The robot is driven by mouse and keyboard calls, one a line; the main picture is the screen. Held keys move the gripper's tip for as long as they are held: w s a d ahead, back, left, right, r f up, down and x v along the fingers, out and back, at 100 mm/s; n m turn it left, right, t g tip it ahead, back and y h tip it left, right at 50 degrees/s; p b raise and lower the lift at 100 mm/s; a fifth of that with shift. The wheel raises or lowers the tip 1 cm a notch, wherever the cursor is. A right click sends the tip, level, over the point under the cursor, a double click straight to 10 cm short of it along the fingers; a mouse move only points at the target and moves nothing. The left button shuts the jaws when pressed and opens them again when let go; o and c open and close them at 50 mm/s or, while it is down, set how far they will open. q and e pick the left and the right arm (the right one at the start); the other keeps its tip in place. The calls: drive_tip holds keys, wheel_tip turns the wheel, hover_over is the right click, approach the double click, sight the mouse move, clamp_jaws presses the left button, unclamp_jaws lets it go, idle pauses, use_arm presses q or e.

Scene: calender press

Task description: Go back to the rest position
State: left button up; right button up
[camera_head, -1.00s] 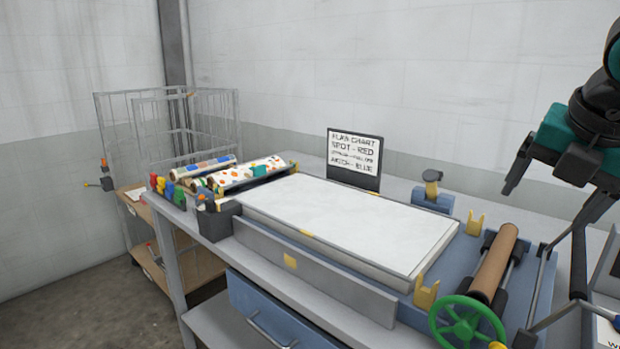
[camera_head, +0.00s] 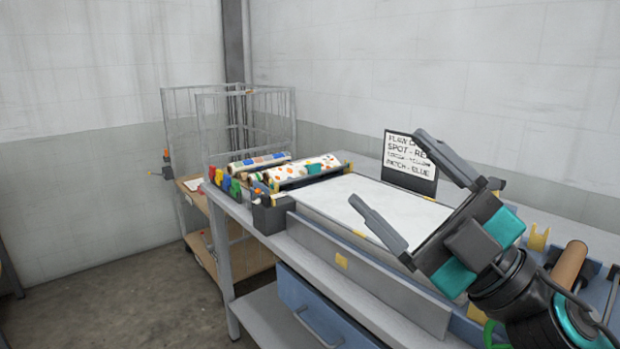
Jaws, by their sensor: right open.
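My right gripper (camera_head: 410,193) is in the right half of the head view. Its two dark fingers are spread wide and nothing is between them. It appears in front of the press bench, covering part of the white sheet bed (camera_head: 345,200) and the lower right of the sign board (camera_head: 408,160). I cannot tell its exact height above the bed. My left gripper is out of view.
Patterned rolls (camera_head: 303,170) lie in a rack at the bench's far left end, beside several coloured pegs (camera_head: 226,184). A wire cage cart (camera_head: 228,120) stands behind. A brown roller (camera_head: 568,264) is at right. Floor (camera_head: 110,300) at left is clear.

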drive_tip(key=w+d+f+m+t+h, duration=0.2)
drive_tip(key=d+f+m+t+h, duration=0.15)
drive_tip(key=f+m+h, duration=0.35)
drive_tip(key=w+d+f+m+t+h, duration=0.3)
drive_tip(key=d+f+m+h, duration=0.2)
drive_tip(key=m+h, duration=0.45)
drive_tip(key=s+d+f+m+g+h, duration=0.2)
drive_tip(key=f+g, duration=0.1)
drive_tip(key=f, duration=0.2)
drive_tip(key=s+d+f+m+g+h, duration=0.1)
drive_tip(key=f+g+h, duration=0.15)
drive_tip(key=f, duration=0.35)
drive_tip(key=s+f+g+y, duration=0.1)
drive_tip(key=s+f+g, duration=1.1)
drive_tip(key=s+f, duration=0.7)
use_arm(q)
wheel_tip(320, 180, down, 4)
drive_tip(key=b, duration=0.3)
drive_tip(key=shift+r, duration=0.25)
use_arm(e)
drive_tip(key=w+a+f+t+y, duration=0.2)
drive_tip(key=w+f+t, duration=0.5)
drive_tip(key=f, duration=0.4)
drive_tip(key=shift+a, duration=0.65)
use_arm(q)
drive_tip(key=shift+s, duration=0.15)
use_arm(e)
drive_tip(key=shift+r, duration=0.1)
